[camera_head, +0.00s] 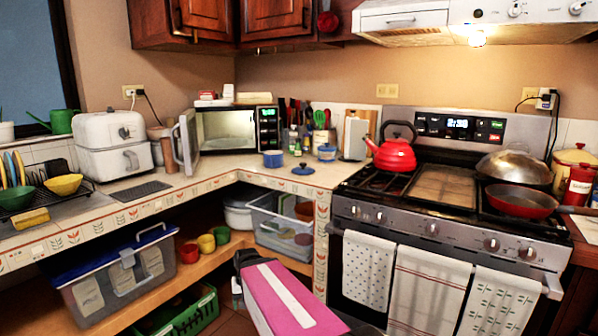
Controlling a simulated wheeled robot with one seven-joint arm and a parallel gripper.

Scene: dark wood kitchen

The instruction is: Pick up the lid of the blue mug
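A small blue mug (273,158) stands on the tiled counter near the corner, in front of the microwave. A dark blue round lid (303,170) with a small knob lies on the counter to the right of the mug, apart from it and nearer the counter's front edge. A second blue container (326,153) with a lighter band stands further right, towards the stove. My gripper cannot be made out in this view.
An open microwave (228,130) stands behind the mug. Bottles and utensils (318,120) crowd the back corner. A red kettle (394,152) sits on the stove (440,215) to the right. Counter around the lid is mostly clear.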

